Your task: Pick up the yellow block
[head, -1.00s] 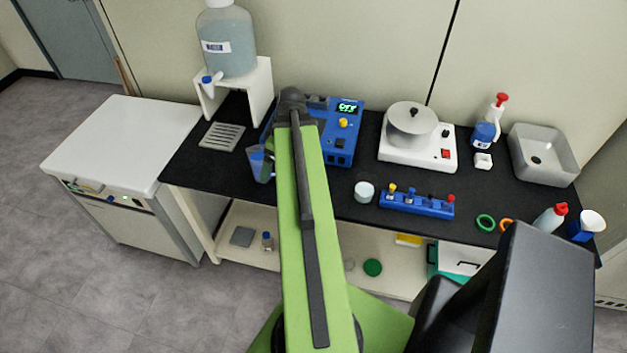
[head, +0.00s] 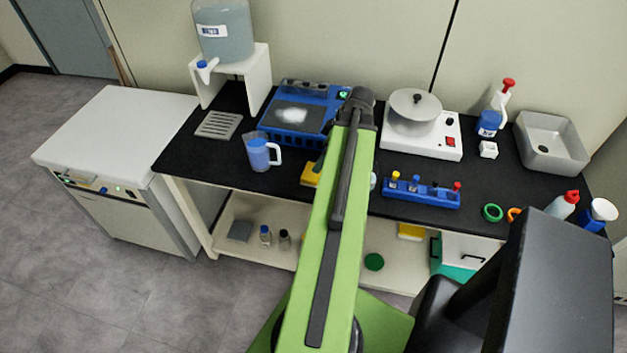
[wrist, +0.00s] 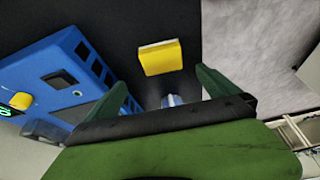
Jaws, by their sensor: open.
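The yellow block (head: 310,174) sits on the black tabletop, left of my arm in the head view; its right side is partly covered by the arm. In the wrist view the yellow block (wrist: 160,57) lies on the black surface, beyond and roughly between my fingertips. My gripper (wrist: 157,90) is open and empty, its two green fingers spread apart with the block outside them. In the head view my gripper is mostly hidden behind my arm.
A blue device (head: 300,115) stands behind the block, and a jug of blue liquid (head: 260,152) stands to its left. A blue rack (head: 420,192) is right of my arm. Another yellow item (head: 411,231) lies on the lower shelf.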

